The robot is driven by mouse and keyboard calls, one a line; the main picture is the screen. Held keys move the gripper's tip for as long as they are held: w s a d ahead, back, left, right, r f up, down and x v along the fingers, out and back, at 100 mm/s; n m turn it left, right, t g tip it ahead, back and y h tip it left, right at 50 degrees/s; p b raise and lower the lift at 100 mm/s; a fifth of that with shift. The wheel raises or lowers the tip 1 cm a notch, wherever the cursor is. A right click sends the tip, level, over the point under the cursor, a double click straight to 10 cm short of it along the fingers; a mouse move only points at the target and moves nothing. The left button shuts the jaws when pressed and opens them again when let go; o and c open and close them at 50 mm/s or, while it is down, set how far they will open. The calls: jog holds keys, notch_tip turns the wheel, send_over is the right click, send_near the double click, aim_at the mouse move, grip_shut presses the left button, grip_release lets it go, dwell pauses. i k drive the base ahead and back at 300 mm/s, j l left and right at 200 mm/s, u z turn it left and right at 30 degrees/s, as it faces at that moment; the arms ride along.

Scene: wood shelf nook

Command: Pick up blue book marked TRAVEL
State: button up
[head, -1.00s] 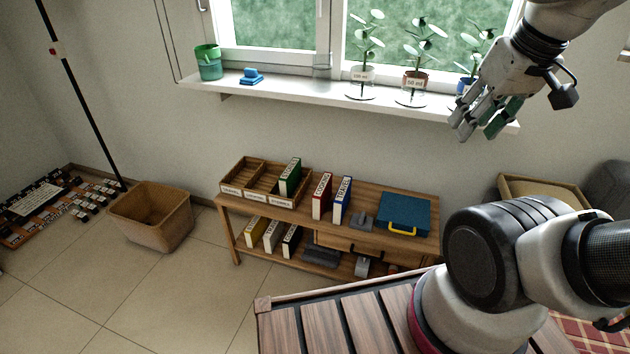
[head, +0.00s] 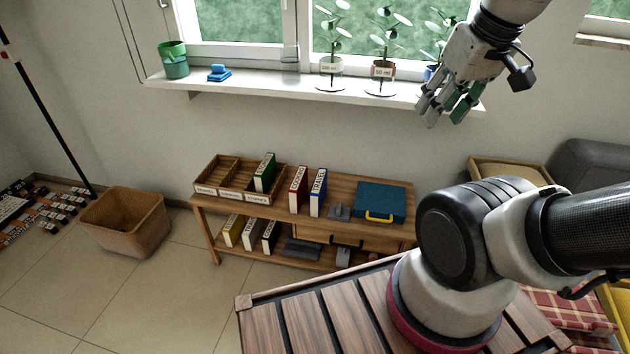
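The blue book (head: 319,192), its white spine label apparently reading TRAVEL, stands upright on top of the wooden shelf unit (head: 385,233). It is just right of a red book (head: 298,189). Right of it are a small grey bookend-like block (head: 339,211) and a flat blue case (head: 380,202) with a yellow handle. My gripper (head: 446,112) hangs fingers down at upper right, in front of the window sill. It is well above and to the right of the blue book. Its fingers look spread apart with nothing between them.
A divided wooden box (head: 207,192) with a green book (head: 264,172) sits on the unit's left. Several books stand on the lower shelf. Plants and a green pot (head: 173,60) line the sill. A wicker bin (head: 127,222) stands left. A slatted wooden surface (head: 270,325) lies in front.

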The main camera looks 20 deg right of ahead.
aim_at(318, 191)
jog(key=i+z, duration=0.1)
jog(key=i, duration=0.4)
jog(key=i+j+z, duration=0.15)
jog(key=i, duration=0.4)
